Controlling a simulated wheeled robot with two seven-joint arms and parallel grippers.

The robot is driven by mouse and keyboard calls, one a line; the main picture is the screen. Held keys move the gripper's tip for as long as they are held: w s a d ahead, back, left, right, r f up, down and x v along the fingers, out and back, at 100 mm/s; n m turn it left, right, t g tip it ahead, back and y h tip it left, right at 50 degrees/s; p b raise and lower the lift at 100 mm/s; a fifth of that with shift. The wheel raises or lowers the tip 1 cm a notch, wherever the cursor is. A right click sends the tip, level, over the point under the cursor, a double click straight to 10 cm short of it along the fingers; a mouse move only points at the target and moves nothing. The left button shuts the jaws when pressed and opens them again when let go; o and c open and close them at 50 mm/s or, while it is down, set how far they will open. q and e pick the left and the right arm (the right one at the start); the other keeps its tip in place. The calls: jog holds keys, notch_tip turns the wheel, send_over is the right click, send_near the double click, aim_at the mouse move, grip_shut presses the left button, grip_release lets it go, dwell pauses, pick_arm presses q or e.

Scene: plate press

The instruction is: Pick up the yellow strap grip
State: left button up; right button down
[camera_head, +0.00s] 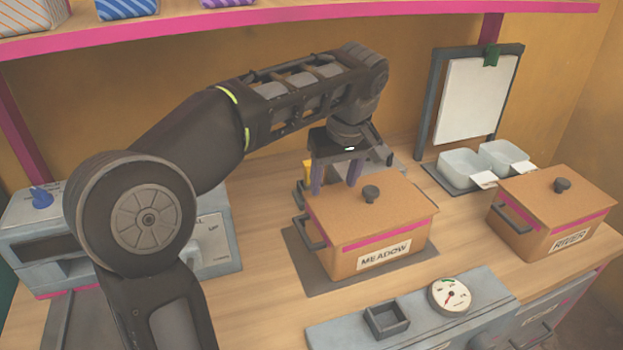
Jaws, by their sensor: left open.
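A small patch of yellow (307,172), likely the yellow strap grip, shows behind the back left corner of the brown box labelled MEADOW (372,212). Most of it is hidden by the box and my gripper. My left gripper (336,183) points down at the back edge of this box, with its two purple fingers apart and nothing seen between them. The yellow patch is just left of the left finger; I cannot tell whether they touch. The fingertips are partly hidden behind the box. My right gripper is not in view.
A second box labelled RIVER (552,207) stands at the right. Two clear tubs (467,165) and a clipboard (480,98) are behind it. A grey panel with a dial (450,296) lies in front. A grey machine (40,240) stands at left. A pink-edged shelf (290,17) hangs above.

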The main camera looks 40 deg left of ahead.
aim_at(307, 164)
pick_arm(q)
jog(key=shift+s+r, duration=0.1)
jog(key=w+a+p, duration=0.1)
jog(key=w+a, duration=0.3)
jog(key=a, duration=0.2)
jog(key=shift+w+a, duration=0.4)
jog(key=w+a+p, duration=0.1)
jog(key=w+a, duration=0.1)
jog(key=a, duration=0.1)
jog(key=shift+w+a+p, duration=0.1)
jog(key=shift+p, duration=0.25)
jog(key=shift+b+x, duration=0.3)
jog(key=shift+x, duration=1.25)
